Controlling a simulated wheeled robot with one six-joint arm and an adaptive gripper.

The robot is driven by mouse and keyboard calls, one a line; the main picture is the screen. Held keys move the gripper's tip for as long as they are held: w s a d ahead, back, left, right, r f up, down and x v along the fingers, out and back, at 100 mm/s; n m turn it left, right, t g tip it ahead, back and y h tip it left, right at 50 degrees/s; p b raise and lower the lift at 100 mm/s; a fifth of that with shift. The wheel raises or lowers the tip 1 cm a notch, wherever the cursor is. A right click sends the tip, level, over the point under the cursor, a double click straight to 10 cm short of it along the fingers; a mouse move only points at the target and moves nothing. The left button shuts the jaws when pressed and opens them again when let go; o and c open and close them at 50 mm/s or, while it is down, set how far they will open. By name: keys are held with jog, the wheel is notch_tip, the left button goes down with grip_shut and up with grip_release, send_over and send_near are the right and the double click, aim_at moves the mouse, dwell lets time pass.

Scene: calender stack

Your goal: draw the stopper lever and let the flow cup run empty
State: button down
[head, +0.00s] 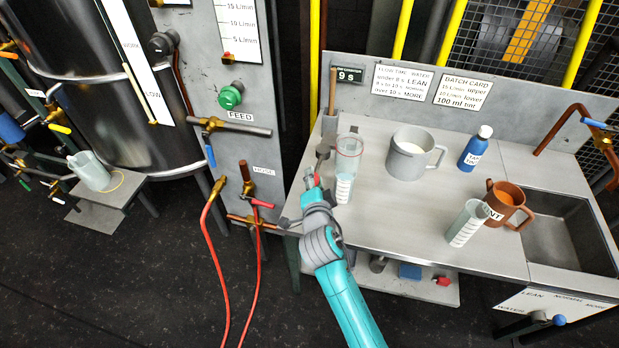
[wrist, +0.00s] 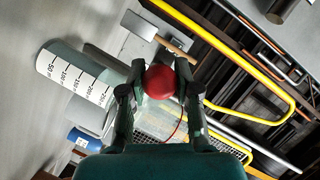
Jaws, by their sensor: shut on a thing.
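My gripper (head: 311,182) is shut on a small red knob at the left front of the bench. In the wrist view the round red knob (wrist: 159,82) sits between the two fingers. I take it for the end of the stopper lever; the rest of the lever is hidden by my gripper. Just right of it stands a tall clear vessel (head: 349,146) with a red rim, above a white-labelled graduated part (head: 344,188). The graduated cylinder (wrist: 75,72) also shows in the wrist view. I cannot tell which part is the flow cup, or its fluid level.
A grey jug (head: 407,160) with white contents, a blue bottle (head: 475,147), a brown mug (head: 507,203) and a measuring cylinder (head: 467,222) stand on the bench. A sink (head: 565,235) is at right. A timer (head: 348,76) reads 9 s. Red hoses (head: 217,265) hang at left.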

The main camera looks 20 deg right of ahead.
jog(key=shift+s+d+y, duration=0.1)
jog(key=shift+d+y, duration=0.05)
jog(key=shift+y, duration=0.15)
dwell(0.4)
jog(key=c, duration=0.8)
grip_release()
jog(key=shift+n, duration=0.3)
jog(key=v, duration=1.2)
jog(key=shift+f, duration=0.1)
